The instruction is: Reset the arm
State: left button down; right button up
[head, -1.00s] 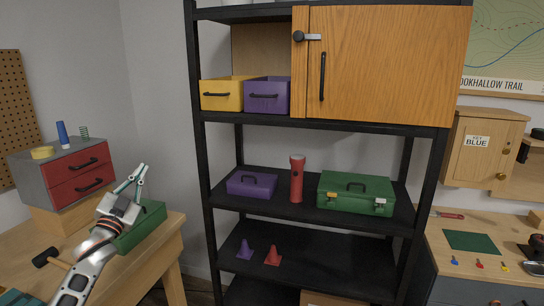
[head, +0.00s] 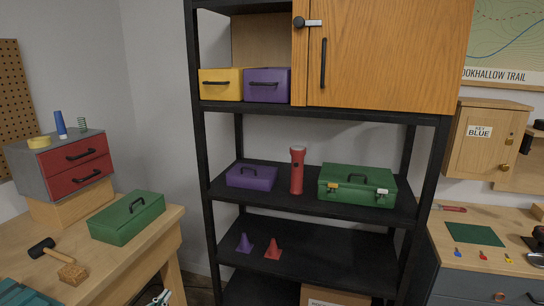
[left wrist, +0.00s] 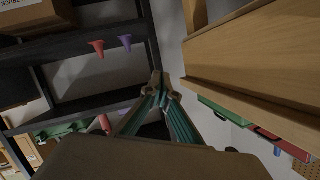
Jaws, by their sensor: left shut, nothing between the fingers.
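My left gripper (left wrist: 160,80) shows in the left wrist view with its teal fingers together and nothing between them. The wooden workbench edge (left wrist: 235,75) runs close along its right side, and the dark shelf unit (left wrist: 85,112) lies beyond on the left. In the head view only a small part of the left gripper (head: 161,298) shows at the bottom edge, low beside the left bench's leg. My right gripper is in neither view.
The left bench (head: 165,228) holds a green toolbox (head: 127,217), a mallet (head: 48,250), a cork-like block (head: 72,273) and a red-drawer cabinet (head: 60,165). The black shelf unit (head: 320,212) stands ahead. Another bench (head: 455,220) stands at right. Floor shows between left bench and shelf.

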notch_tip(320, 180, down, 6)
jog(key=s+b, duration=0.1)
jog(key=b, duration=0.3)
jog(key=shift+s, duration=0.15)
pick_arm(q)
jog(key=s+d+f+g, duration=0.1)
jog(key=s+d+f, duration=0.3)
jog(key=s, duration=0.6)
jog(key=s+d+f+g+h, duration=0.1)
jog(key=s+d+f, duration=0.3)
jog(key=s+f, duration=0.4)
jog(key=s+d+f+n+g, duration=0.1)
jog(key=s+f, duration=0.5)
jog(key=s, duration=0.7)
jog(key=d+g, duration=0.1)
jog(key=d, duration=0.1)
jog(key=shift+s+d+f+h, duration=0.15)
jog(key=shift+d+h, duration=0.25)
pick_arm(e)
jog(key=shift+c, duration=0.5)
